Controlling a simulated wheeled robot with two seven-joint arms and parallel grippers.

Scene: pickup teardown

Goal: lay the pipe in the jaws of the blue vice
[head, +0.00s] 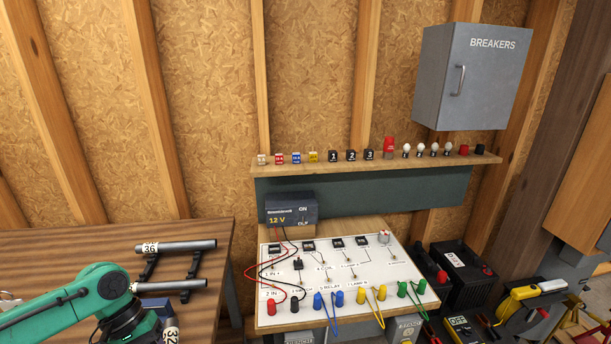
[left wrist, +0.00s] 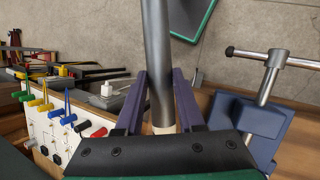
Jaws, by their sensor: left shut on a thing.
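In the left wrist view, a grey metal pipe (left wrist: 157,60) stands between the two purple fingers of my left gripper (left wrist: 160,95), which is shut on it. The pipe runs up out of the top of the picture, and a pale band shows near its lower visible part. The blue vice (left wrist: 250,125) is to the right of the gripper, apart from the pipe, with a grey screw and cross handle. Its jaws cannot be made out. My right gripper is not in view.
Two other grey pipes (head: 180,246) (head: 172,285) lie on black supports on the brown wooden table (head: 60,250), one beside a tag marked 36. A white switch panel (head: 345,272) with coloured leads stands right of the table. Black boxes are farther right.

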